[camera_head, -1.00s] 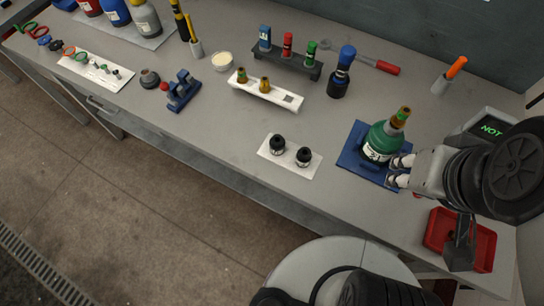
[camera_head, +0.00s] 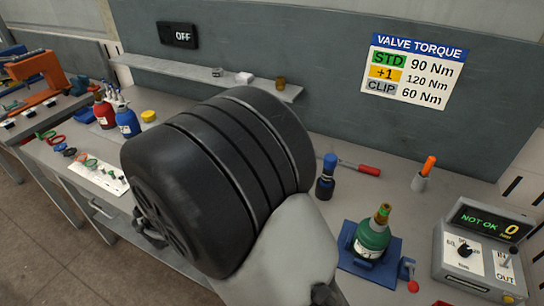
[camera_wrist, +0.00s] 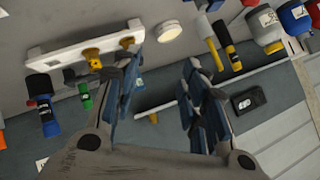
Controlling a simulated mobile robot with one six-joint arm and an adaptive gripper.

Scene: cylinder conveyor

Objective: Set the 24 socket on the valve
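The green gas cylinder (camera_head: 372,238) stands upright on a blue base (camera_head: 352,266) at the right of the bench. Its brass-coloured valve (camera_head: 383,213) is on top, with no socket on it. My arm blocks the middle of the bench in the head view. My gripper (camera_wrist: 162,62) shows in the wrist view, its two fingers wide apart with nothing between them. A white holder (camera_wrist: 75,42) with two brass pieces (camera_wrist: 95,57) lies beyond the left finger. No socket marked 24 can be made out in either current view.
A blue-capped black tool (camera_head: 326,180) stands left of the cylinder, near a red-handled tool (camera_head: 362,169). A control box (camera_head: 480,245) reads NOT OK and 0. A wall sign (camera_head: 413,70) lists valve torques. A shelf (camera_head: 150,66) runs along the back wall.

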